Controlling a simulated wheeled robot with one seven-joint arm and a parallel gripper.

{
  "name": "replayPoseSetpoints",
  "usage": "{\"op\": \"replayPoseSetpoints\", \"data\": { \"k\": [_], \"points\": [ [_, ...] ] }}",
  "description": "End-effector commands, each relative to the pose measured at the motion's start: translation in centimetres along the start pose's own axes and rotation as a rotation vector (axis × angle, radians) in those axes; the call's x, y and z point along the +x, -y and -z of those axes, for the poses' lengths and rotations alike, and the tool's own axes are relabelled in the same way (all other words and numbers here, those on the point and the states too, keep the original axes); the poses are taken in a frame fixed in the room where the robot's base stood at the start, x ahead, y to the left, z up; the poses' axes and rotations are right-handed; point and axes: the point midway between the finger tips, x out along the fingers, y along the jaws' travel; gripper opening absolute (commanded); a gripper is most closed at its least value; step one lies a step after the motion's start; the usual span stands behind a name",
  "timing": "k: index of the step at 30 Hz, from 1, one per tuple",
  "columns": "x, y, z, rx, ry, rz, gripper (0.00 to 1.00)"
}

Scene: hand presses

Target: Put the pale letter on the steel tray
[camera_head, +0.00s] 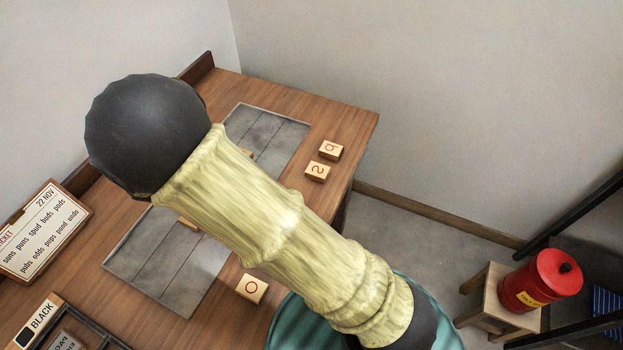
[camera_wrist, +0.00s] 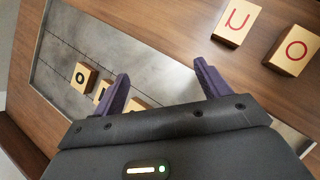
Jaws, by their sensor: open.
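The steel tray (camera_head: 155,265) is a flat grey slab on the wooden table, partly covered by my arm; it also shows in the wrist view (camera_wrist: 65,40). Several pale wooden blocks with black letters lie on it, one an "o" block (camera_wrist: 83,78). Pale blocks with red letters lie on bare wood beside it: a "u" or "n" block (camera_wrist: 236,23), an "o" block (camera_wrist: 292,50), an "s" block (camera_head: 317,171) and a "p" or "d" block (camera_head: 331,150). I cannot tell which is the pale letter. My gripper (camera_wrist: 161,75) is open and empty above the tray; the head view hides it.
A word card (camera_head: 45,230) stands at the table's left. A "BLACK" sign (camera_head: 38,320) and a dark case (camera_head: 85,338) sit at the lower left. A red canister (camera_head: 540,280) stands on a wooden stool (camera_head: 487,305) at the right. A wall rises behind the table.

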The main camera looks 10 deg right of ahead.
Motion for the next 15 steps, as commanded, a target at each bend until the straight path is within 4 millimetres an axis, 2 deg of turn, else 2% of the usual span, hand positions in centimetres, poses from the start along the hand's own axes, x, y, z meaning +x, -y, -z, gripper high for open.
{"op": "replayPoseSetpoints", "data": {
  "k": [1, 3, 15],
  "points": [
    [0.6, -0.2, -1.9, 0.085, -0.041, 0.046, 0.76],
    [1.4, -0.2, -4.1, 0.199, -0.096, 0.102, 0.76],
    [3.9, 1.6, -15.4, 0.913, -0.359, 0.334, 0.76]
  ]
}}
